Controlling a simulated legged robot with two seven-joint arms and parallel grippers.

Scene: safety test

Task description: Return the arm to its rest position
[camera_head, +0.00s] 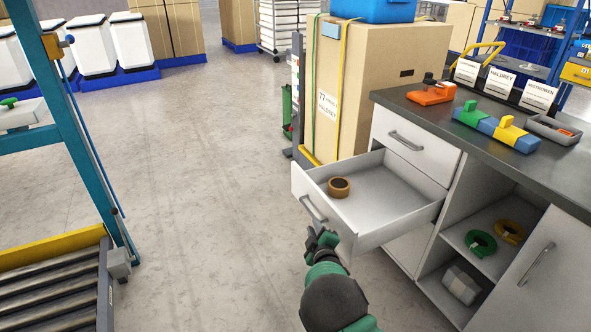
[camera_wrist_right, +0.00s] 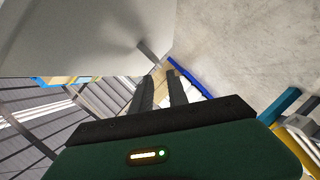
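My right arm comes in from the bottom of the head view, and its right gripper (camera_head: 321,238) is just in front of the open drawer (camera_head: 395,205), below and beside the drawer handle (camera_head: 313,208). In the right wrist view the two dark fingers of the right gripper (camera_wrist_right: 160,88) are apart, with a narrow gap and nothing seen held between them. The pale drawer front (camera_wrist_right: 90,35) fills the upper left there. Whether the fingers touch the handle cannot be told. My left gripper and arm are not in view.
A brown tape roll (camera_head: 339,187) lies in the drawer. The dark counter (camera_head: 440,110) carries an orange tool (camera_head: 431,94) and other items. A large cardboard box (camera_head: 380,75) stands behind. A teal frame with a roller conveyor (camera_head: 50,290) is at left. The floor between is clear.

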